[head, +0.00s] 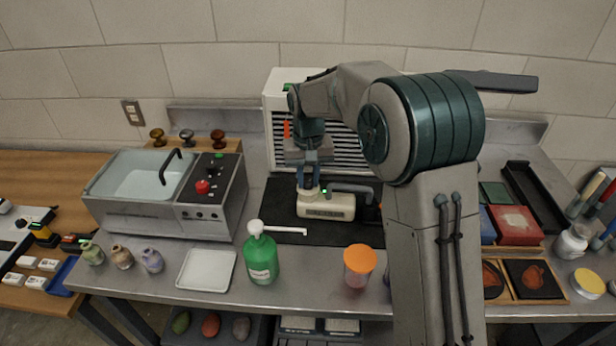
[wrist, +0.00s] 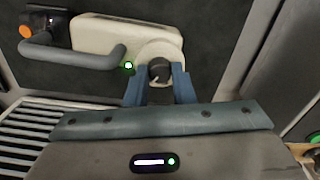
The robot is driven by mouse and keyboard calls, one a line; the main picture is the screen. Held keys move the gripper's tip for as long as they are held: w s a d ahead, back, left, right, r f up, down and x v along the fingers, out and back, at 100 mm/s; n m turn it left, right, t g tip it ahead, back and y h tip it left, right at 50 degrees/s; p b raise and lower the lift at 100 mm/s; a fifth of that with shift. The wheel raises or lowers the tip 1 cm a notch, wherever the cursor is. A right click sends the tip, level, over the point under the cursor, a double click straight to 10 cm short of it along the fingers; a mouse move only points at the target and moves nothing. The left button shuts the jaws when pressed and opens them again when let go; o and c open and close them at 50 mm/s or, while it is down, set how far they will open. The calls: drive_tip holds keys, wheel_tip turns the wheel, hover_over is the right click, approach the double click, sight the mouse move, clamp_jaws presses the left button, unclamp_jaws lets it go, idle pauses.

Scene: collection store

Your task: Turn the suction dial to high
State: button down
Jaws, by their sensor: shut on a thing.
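The suction unit (head: 327,206) is a cream box on a black mat, with a grey hose on its right in the head view. In the wrist view the same suction unit (wrist: 98,36) shows its dark round dial (wrist: 159,70) with a small pale mark, on a pale round base. A green light glows beside the dial. My gripper (head: 308,184) points down onto the top of the unit. In the wrist view my gripper (wrist: 160,78) has its blue fingers on either side of the dial, shut on it. The dial's scale is not readable.
The black mat (head: 285,226) lies under the unit. A louvred white cabinet (head: 288,100) stands close behind my gripper. A green pump bottle (head: 262,260), a white tray (head: 207,270) and an orange-lidded jar (head: 358,270) stand in front. A sink unit (head: 150,215) is to the left.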

sight(311, 183)
idle(0.4)
drive_tip(key=c, duration=1.2)
unclamp_jaws()
wheel_tip(311, 183, up, 14)
drive_tip(key=shift+b, duration=0.3)
drive_tip(key=s+d+m+t, duration=0.1)
drive_tip(key=s+d+t, duration=0.1)
drive_tip(key=s+d, duration=1.1)
drive_tip(key=s+d+f, duration=0.3)
drive_tip(key=s+f, duration=0.1)
drive_tip(key=s, duration=0.3)
drive_tip(key=s+d+f+m+t, duration=0.1)
drive_tip(key=s+d+f, duration=0.2)
drive_tip(key=s, duration=0.4)
drive_tip(key=shift+s+d+f+m, duration=0.15)
drive_tip(key=shift+s+f+m, duration=0.15)
drive_tip(key=shift+f, duration=0.35)
